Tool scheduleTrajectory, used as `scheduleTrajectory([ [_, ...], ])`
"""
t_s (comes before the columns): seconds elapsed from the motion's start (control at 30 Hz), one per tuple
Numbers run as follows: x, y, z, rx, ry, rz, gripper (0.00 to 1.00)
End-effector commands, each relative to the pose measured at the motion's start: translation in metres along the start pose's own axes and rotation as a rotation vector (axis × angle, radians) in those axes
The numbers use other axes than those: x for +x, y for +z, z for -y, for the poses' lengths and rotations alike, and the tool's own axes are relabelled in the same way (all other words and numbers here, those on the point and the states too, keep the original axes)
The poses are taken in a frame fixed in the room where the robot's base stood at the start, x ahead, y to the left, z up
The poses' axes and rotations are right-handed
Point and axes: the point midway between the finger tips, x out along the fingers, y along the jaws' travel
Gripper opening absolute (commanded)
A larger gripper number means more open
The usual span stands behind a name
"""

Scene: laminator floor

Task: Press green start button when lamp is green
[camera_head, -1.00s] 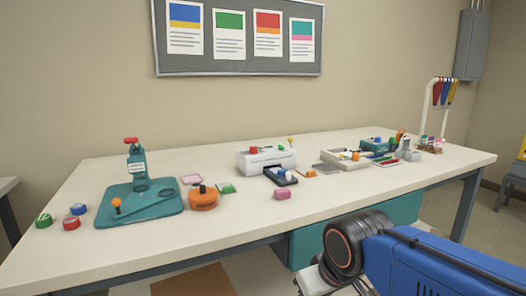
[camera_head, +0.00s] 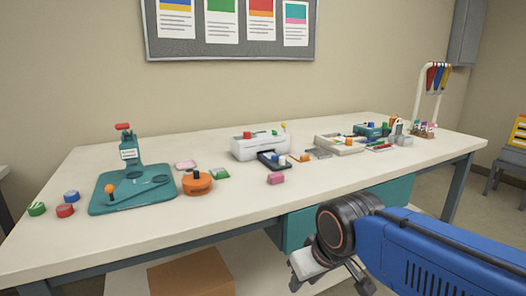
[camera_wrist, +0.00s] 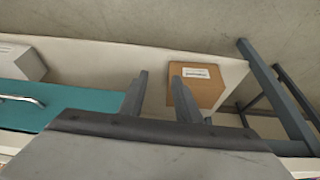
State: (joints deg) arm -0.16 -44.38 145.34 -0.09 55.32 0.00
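The white laminator (camera_head: 258,148) stands on the table, with a red button (camera_head: 247,135) on its top left and a small green button (camera_head: 274,132) on its top right. A lamp (camera_head: 283,126) on a thin stalk rises at its right end and looks yellow, not green. My gripper (camera_head: 330,284) is at the lower middle, in front of the table and well away from the buttons. In the wrist view my gripper (camera_wrist: 163,88) has two fingers apart with nothing between them. The laminator's buttons are not seen in that view.
The table (camera_head: 120,235) also holds a teal press (camera_head: 130,190), an orange round item (camera_head: 196,184), a pink block (camera_head: 276,178) and a dark tray (camera_head: 272,161) before the laminator. A teal drawer unit (camera_head: 300,228) and a cardboard box (camera_head: 192,273) are below.

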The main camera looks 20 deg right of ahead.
Motion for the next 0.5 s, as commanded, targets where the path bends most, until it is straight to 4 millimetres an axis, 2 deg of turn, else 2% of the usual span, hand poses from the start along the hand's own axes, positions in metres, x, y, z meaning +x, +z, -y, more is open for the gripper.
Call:
scheduleTrajectory([
  [0.23,0.0000,0.0000,0.0000,0.000,0.000,0.000,0.30],
  [0.37,0.0000,0.0000,0.0000,0.000,0.000,0.000,0.00],
  [0.5,0.0000,0.0000,0.0000,0.000,0.000,0.000,0.00],
])
